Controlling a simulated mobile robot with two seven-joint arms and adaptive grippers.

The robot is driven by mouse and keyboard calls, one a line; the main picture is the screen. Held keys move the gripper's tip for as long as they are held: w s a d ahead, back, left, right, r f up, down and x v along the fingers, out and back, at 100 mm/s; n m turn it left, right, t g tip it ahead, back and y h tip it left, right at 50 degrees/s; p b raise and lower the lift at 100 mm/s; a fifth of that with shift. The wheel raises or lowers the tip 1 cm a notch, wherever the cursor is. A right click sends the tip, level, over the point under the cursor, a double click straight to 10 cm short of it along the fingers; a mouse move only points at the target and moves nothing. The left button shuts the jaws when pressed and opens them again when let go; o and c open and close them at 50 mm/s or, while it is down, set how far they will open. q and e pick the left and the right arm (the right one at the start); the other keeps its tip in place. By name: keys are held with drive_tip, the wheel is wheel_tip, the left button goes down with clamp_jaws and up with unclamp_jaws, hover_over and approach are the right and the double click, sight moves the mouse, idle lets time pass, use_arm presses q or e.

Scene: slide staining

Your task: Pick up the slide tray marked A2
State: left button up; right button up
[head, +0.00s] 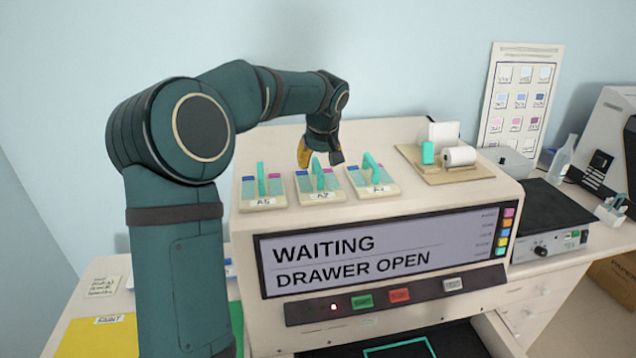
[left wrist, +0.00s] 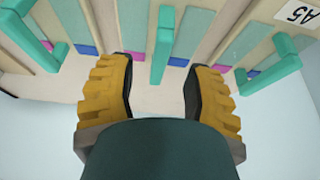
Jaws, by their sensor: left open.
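Three slide trays with upright teal handles stand in a row on top of the staining machine. The left tray (head: 263,203) reads A5. The middle tray (head: 322,198) and the right tray (head: 376,191) have labels starting with A; their digits are too small to tell apart surely. My left gripper (head: 320,158) is open, just behind and above the middle tray. In the left wrist view, its yellow fingers (left wrist: 160,85) point toward the middle handle (left wrist: 163,45), which appears in the gap between them. I cannot tell whether they touch it. My right gripper is not in view.
The neighbouring handles stand close on both sides. A board with a paper roll (head: 458,155) is right of the trays. The machine's screen (head: 380,248) reads WAITING, DRAWER OPEN, and its drawer (head: 420,345) is open at the front. A stain chart (head: 518,98) leans on the wall.

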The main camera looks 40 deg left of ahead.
sight(318, 166)
use_arm(q)
drive_tip(key=shift+x, duration=1.6)
drive_tip(key=shift+o, duration=0.2)
drive_tip(key=shift+r, duration=0.1)
clamp_jaws()
